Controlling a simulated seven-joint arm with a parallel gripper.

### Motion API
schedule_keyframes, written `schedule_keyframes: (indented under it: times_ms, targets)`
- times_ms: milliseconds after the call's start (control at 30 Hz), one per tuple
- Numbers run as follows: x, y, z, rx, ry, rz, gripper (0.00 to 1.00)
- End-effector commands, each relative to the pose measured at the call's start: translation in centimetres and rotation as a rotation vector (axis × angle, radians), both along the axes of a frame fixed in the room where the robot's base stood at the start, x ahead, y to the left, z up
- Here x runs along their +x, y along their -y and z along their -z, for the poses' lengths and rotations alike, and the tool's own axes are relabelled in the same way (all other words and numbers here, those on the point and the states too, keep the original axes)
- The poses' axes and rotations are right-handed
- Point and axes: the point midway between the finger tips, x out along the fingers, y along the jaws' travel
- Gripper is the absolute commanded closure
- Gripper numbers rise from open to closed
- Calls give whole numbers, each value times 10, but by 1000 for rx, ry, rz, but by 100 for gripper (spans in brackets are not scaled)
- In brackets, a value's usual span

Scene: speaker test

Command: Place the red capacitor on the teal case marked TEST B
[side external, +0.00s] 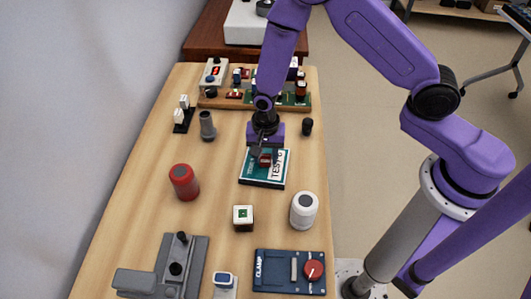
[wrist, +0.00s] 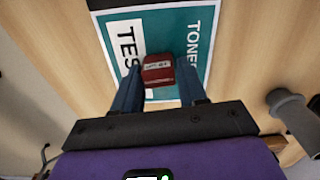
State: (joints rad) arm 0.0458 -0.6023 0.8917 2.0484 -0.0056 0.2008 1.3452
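The red capacitor (wrist: 158,71) is a small dark red block with a pale label. It sits between the two fingertips of my gripper (wrist: 159,84), which appears shut on its sides. In the side view my gripper (side external: 265,147) points down over the teal case (side external: 250,178), with the red capacitor (side external: 265,160) at its tips.
A red cylinder (side external: 184,182), a white cylinder (side external: 304,210) and a small cube (side external: 243,217) stand in front of the case. A grey cylinder (side external: 207,126) and a black knob (side external: 307,126) flank it. A parts rack (side external: 210,102) is behind; a blue clamp box (side external: 275,283) is in front.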

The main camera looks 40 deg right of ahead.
Motion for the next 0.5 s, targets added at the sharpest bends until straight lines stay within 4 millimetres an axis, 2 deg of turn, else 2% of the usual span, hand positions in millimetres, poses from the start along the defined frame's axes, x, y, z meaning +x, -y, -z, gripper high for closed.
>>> schedule_keyframes:
  times_ms: [67,367,500]
  targets:
    - [0,0,0,0,0,0,37]
    - [0,0,-1,1,1,0,37]
    - [0,-1,-9,1,3,0,37]
